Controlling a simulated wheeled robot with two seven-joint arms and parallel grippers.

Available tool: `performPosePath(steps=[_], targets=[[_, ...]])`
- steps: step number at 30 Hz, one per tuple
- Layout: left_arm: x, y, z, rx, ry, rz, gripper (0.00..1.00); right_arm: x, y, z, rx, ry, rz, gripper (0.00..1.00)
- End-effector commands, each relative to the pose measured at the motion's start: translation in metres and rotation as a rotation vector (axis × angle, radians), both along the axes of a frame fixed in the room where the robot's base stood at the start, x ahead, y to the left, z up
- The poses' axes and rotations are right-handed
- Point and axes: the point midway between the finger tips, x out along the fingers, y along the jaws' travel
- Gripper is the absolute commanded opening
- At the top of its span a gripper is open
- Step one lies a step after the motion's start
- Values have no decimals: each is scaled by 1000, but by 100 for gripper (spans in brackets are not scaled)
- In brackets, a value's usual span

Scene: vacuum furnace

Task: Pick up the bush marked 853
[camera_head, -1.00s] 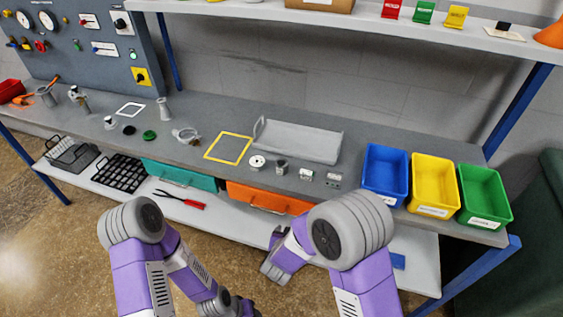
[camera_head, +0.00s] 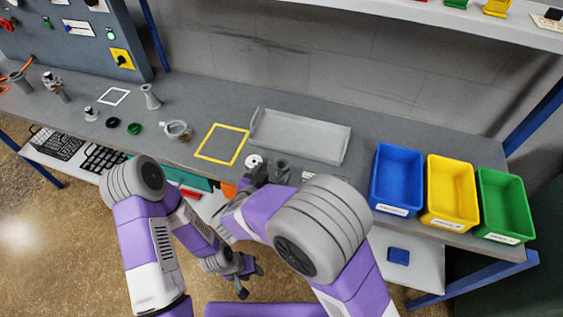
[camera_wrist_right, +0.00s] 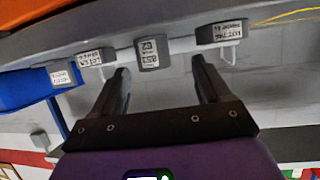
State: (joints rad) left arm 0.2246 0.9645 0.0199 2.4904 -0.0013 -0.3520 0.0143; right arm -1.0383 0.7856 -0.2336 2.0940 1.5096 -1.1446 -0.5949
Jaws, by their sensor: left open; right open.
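In the head view a small grey cylindrical part (camera_head: 283,169) stands near the table's front edge, partly covered by my right arm. In the right wrist view, which looks upside down, a grey part (camera_wrist_right: 153,55) with a white label lies ahead, between the lines of the two fingers. Its label is too small to read surely as 853. My right gripper (camera_wrist_right: 165,80) is open and empty, short of that part; in the head view it (camera_head: 262,176) is at the table's front edge. My left gripper (camera_head: 250,280) is open and empty, low in front of the bench.
A white round part (camera_head: 254,161) and labelled blocks (camera_head: 308,177) flank the grey part. A grey tray (camera_head: 300,137) and a yellow frame (camera_head: 222,144) lie behind. Blue (camera_head: 397,180), yellow (camera_head: 451,190) and green (camera_head: 505,204) bins stand to the right.

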Motion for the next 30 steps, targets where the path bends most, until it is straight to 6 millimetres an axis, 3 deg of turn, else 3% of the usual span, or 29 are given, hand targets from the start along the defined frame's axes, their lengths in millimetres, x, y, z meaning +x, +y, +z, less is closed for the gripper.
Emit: performPosePath(steps=[13, 20, 30], targets=[[0, 0, -28, 0, 0, 0, 43, 42, -27, -25, 1, 0, -3, 76], [0, 0, -27, 0, 0, 0, 43, 45, -28, -24, 0, 0, 1, 76], [0, 0, -27, 0, 0, 0, 43, 45, -28, -24, 0, 0, 1, 27]])
